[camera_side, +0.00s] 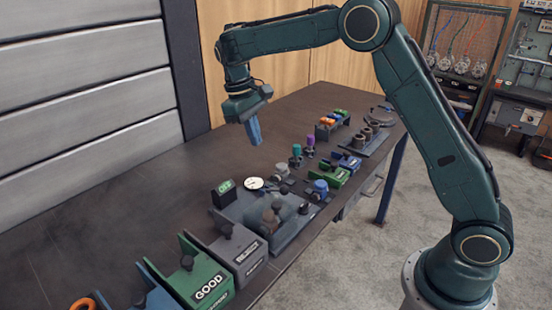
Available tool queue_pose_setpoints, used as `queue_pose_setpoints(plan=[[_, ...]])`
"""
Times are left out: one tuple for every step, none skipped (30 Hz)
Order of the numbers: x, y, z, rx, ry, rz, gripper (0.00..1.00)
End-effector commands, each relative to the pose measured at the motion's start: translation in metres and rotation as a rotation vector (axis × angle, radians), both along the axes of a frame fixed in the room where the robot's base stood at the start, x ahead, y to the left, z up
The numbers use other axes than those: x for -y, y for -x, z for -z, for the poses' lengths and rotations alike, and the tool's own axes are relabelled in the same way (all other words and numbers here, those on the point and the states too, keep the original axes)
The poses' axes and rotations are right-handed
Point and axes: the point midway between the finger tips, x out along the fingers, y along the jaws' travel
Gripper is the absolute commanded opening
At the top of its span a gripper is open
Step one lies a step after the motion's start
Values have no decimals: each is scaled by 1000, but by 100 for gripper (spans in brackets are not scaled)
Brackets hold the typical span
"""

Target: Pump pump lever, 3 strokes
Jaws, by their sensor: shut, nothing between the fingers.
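My gripper (257,143) hangs over the far part of the dark table, its blue fingers pointing down. The fingers are shut with nothing between them. Below it and nearer the camera is a grey fixture (232,212) with a white round gauge (253,184), a small green-lit display (224,190) and dark knob-topped parts (277,205). The pump lever is probably one of these knob-topped parts, but I cannot tell which one. My gripper is well above the fixture and apart from it.
A green box marked GOOD (207,285) and a grey labelled box (240,255) stand along the near edge, with an orange ring (82,304) at lower left. Coloured parts and racks (333,125) line the right side. The table's left side (110,195) is clear.

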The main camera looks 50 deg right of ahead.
Motion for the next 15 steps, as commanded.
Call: queue_pose_setpoints(plan=[[1,1,2,-1,0,0,0],[1,1,4,-1,0,-1,0],[1,2,6,-2,0,0,0],[1,2,8,-2,0,0,0],[2,2,10,-2,0,0,0],[2,3,13,-1,0,0,0],[2,3,15,-1,-1,0,0],[2,4,17,-2,-2,1,0],[2,5,21,-1,-3,0,0],[3,6,27,-3,-2,1,0],[4,7,32,-4,-2,0,0],[5,8,38,-3,-1,2,0],[5,9,42,-4,-3,0,0],[6,10,47,-3,-2,2,0],[6,11,53,-4,-2,1,0]])
